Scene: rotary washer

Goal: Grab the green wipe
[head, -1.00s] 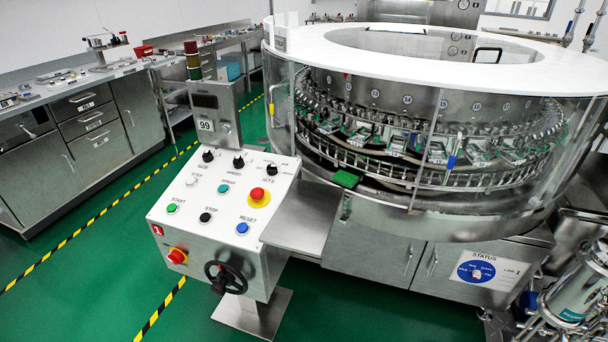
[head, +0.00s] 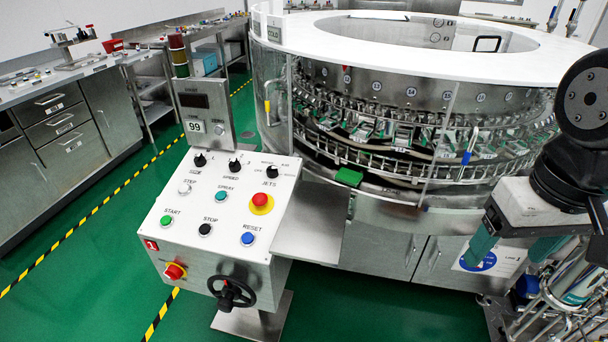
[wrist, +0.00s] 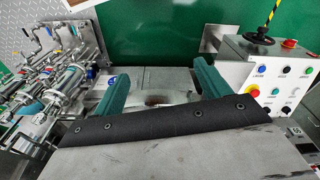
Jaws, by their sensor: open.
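The green wipe (head: 349,177) is a small folded green pad in the head view. It lies at the washer's front lower edge, by the far right corner of the steel side shelf (head: 310,222). My gripper (head: 508,254) is at the right of the head view, well to the right of the wipe and apart from it. Its two teal fingers are spread with nothing between them. The wrist view shows the open fingers (wrist: 160,75) over part of the steel machine; I cannot make out the wipe there.
The round washer (head: 400,100) has a clear guard and a white top ring. The control panel (head: 222,205) with buttons and a black handwheel (head: 231,293) stands left of the shelf. Steel pipework (head: 575,300) is at the lower right. Green floor is open at the left.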

